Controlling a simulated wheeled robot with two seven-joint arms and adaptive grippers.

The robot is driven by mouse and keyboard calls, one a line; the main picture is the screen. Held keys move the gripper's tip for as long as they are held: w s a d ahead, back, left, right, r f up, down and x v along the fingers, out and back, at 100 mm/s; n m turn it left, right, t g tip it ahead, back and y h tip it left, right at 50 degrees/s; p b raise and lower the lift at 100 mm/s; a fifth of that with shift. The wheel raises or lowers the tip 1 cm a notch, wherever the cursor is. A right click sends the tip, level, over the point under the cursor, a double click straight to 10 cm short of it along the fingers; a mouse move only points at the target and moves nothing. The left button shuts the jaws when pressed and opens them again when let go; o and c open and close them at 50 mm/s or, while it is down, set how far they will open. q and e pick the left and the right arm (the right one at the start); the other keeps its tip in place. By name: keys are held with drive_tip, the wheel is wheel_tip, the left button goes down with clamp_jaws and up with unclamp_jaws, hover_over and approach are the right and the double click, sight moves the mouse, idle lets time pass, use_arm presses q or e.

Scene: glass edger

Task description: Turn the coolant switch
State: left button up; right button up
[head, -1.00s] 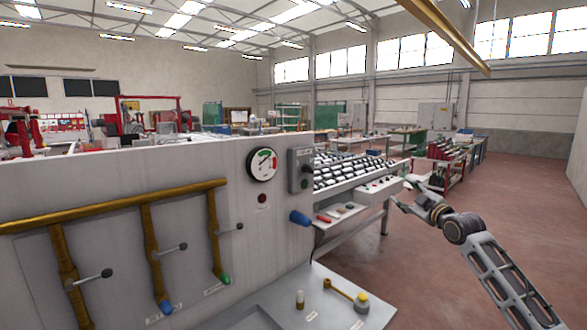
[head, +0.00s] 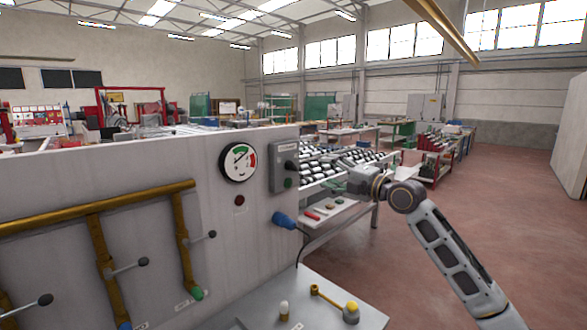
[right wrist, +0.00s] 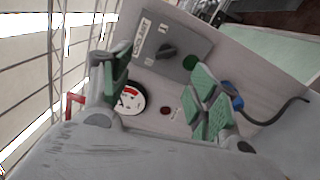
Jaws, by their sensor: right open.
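The coolant switch is a dark knob (head: 291,164) on a grey box (head: 279,176) at the right end of the panel. In the right wrist view the knob (right wrist: 168,50) sits beside a white "COOLANT" label (right wrist: 141,38) and a green round button (right wrist: 190,62). My right gripper (head: 338,163) is right of the box in the head view, apart from the knob. In the right wrist view my right gripper (right wrist: 160,88) is open and empty, its green-padded fingers spread with the box beyond and between them. My left gripper is not in view.
A dial gauge (head: 238,162) and a dark red button (head: 240,200) are left of the box. A blue connector (head: 284,220) with a cable juts out below it. Brass pipes (head: 95,208) with levers run along the panel. A roller table (head: 330,160) stands behind.

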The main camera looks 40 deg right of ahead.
drive_tip(key=shift+s+a+f+n+g+y, duration=0.1)
drive_tip(key=shift+f+n, duration=0.1)
drive_tip(key=shift+n, duration=0.95)
drive_tip(key=shift+w+a+f+n+g+y, duration=0.1)
drive_tip(key=shift+f+n, duration=0.05)
drive_tip(key=shift+n, duration=0.95)
drive_tip(key=shift+s+a+f+n+g+y, duration=0.1)
drive_tip(key=shift+f+n, duration=0.1)
drive_tip(key=shift+n, duration=0.95)
